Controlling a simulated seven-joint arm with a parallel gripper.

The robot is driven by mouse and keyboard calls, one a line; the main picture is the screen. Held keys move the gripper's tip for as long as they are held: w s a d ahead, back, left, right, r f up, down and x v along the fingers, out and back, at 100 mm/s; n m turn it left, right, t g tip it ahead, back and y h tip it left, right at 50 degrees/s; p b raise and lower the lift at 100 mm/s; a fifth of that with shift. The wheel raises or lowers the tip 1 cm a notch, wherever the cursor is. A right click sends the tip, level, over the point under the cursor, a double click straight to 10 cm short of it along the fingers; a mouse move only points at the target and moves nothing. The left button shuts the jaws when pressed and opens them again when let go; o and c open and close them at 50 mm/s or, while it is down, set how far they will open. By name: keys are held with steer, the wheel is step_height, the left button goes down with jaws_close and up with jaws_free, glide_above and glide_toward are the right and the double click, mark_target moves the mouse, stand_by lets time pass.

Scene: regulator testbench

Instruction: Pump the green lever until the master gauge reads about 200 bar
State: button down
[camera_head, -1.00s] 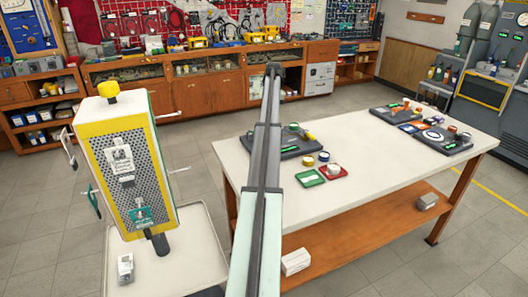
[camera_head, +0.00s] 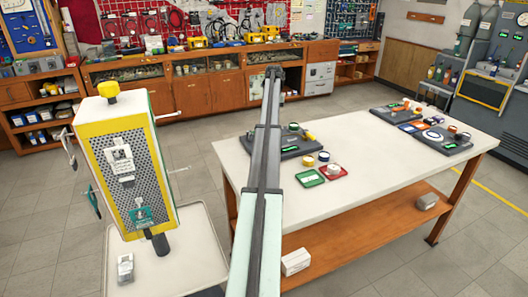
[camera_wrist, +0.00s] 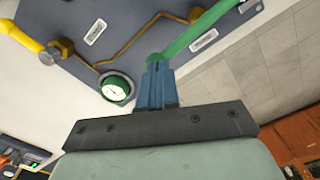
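In the wrist view the green lever (camera_wrist: 203,30) runs from the upper right down to the tips of my gripper (camera_wrist: 157,66). Its blue fingers look closed together, right at the lever's lower end. I cannot tell whether they pinch it or only touch it. A round gauge (camera_wrist: 116,88) with a green rim and white face sits just left of the fingers on a grey panel (camera_wrist: 90,25). Its needle shows, but the reading is too small to make out. In the head view my arm hides the gripper.
A yellow handle (camera_wrist: 22,37) joins a brass fitting and pipe at the panel's upper left. In the head view a white-topped bench (camera_head: 375,180) carries dark device panels and small red and green trays. A yellow-framed unit (camera_head: 125,165) stands at left. Floor shows around the bench.

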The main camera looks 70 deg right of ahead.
steer(key=shift+f, duration=0.25)
steer(key=shift+r, duration=1.8)
steer(key=shift+r, duration=0.1)
steer(key=shift+r, duration=2.4)
